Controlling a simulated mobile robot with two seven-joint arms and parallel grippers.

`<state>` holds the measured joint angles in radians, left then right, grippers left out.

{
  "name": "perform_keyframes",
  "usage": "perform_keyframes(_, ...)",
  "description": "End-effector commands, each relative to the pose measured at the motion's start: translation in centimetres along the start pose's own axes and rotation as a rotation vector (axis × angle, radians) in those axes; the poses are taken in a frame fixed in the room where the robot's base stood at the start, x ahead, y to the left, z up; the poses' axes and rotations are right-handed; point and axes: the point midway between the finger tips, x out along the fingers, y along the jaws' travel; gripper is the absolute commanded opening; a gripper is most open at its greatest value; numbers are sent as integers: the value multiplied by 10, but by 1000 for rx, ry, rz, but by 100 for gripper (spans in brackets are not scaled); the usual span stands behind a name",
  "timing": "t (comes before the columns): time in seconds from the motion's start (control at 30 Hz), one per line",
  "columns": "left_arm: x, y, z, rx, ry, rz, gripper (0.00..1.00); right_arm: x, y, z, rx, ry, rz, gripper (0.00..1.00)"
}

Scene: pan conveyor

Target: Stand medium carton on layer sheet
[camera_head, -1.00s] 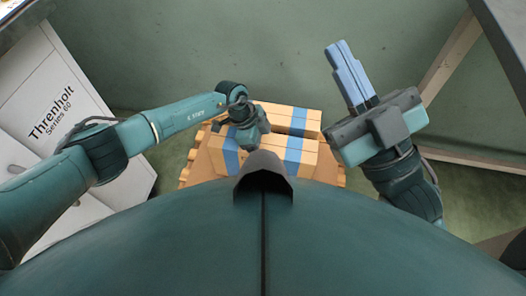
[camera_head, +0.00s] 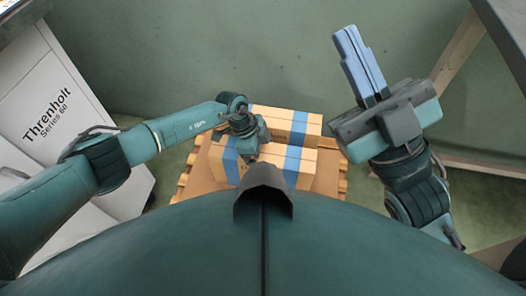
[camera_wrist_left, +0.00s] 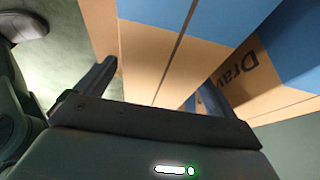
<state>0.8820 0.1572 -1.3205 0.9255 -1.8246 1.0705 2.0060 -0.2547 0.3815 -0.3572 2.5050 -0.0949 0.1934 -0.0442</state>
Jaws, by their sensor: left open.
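Several tan cartons with blue bands stand close together. A back carton (camera_head: 285,115) and a front carton (camera_head: 305,165) show in the head view; I cannot tell which is the medium one. They rest on a flat brown surface (camera_head: 328,178), perhaps the layer sheet, on a wooden pallet. My left gripper (camera_head: 246,152) points down at the left part of the cartons, hiding some of them. In the left wrist view its fingers are apart, with carton faces (camera_wrist_left: 150,60) beyond and between them; contact is unclear. My right gripper (camera_head: 360,62) has its blue fingers together, empty, right of the cartons.
The slatted pallet (camera_head: 184,180) lies below the cartons. A white cabinet marked "Threnholt" (camera_head: 60,80) stands at left. A beige frame (camera_head: 455,60) stands at right. Green floor (camera_head: 200,60) is clear behind the pallet.

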Motion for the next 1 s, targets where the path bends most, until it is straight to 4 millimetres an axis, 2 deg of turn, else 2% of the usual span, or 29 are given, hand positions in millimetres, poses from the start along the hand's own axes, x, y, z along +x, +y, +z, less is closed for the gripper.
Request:
perform_keyframes(0.13,-13,-1,-1,0,0,-1,94,4,2,-1,15,-23,2,0)
perform_keyframes(0.2,-25,-1,-1,0,-1,-1,94,-4,-4,11,71,-108,13,0)
perform_keyframes(0.4,-70,0,-2,0,-1,-1,94,-20,-16,30,203,-315,36,0)
perform_keyframes(0.6,-105,0,-1,0,-1,-1,94,-39,-29,42,292,-465,51,0)
perform_keyframes(0.8,-120,0,0,0,0,0,94,-47,-34,46,314,-517,55,0)
perform_keyframes(1.0,-120,0,0,0,0,0,94,-49,-35,47,317,-525,56,0)
